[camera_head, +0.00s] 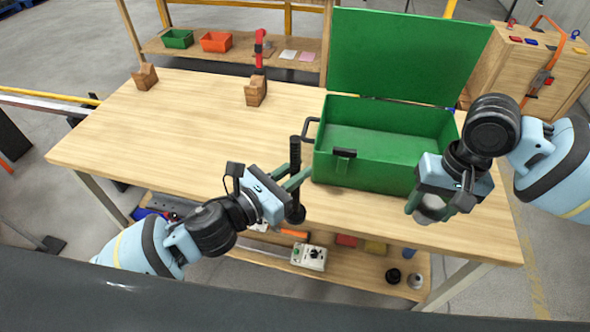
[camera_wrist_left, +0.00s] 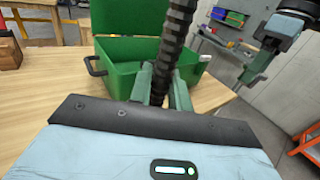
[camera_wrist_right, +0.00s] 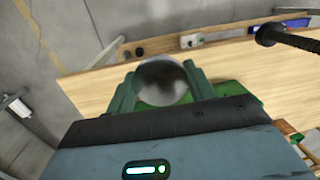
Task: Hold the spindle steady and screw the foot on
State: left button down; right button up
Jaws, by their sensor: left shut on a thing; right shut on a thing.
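My left gripper (camera_head: 294,181) is shut on the black spindle (camera_head: 295,155), which stands roughly upright in front of the green box. The spindle's ribbed shaft fills the upper middle of the left wrist view (camera_wrist_left: 177,38). A round black end shows below the fingers. My right gripper (camera_head: 432,203) is shut on the foot (camera_wrist_right: 163,80), a round grey, shiny piece between its fingers. In the head view the foot (camera_head: 430,210) is partly hidden by the fingers. The foot and spindle are well apart. The spindle also shows at the upper right of the right wrist view (camera_wrist_right: 290,40).
The open green box (camera_head: 390,158) stands on the wooden table (camera_head: 190,130) between and behind the grippers, lid raised. Two wooden blocks (camera_head: 145,77) (camera_head: 255,91) stand toward the back. A lower shelf (camera_head: 345,270) holds loose items. The table's left side is clear.

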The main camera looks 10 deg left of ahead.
jog(key=w+a+r+m, duration=0.3)
jog(key=a+r, duration=0.2)
jog(key=a, duration=0.2)
jog(key=w+a+r+m, duration=0.3)
jog(key=a+r, duration=0.1)
jog(key=a, duration=0.3)
notch_tip(320, 180, up, 9)
jog(key=m, duration=0.5)
send_over(293, 139)
jog(key=shift+w+d, duration=0.1)
jog(key=shift+d, duration=0.05)
jog(key=shift+f, duration=0.2)
jog(key=shift+f, duration=1.85)
jog(key=shift+f, duration=0.85)
jog(key=shift+f, duration=0.55)
jog(key=shift+m, duration=0.3)
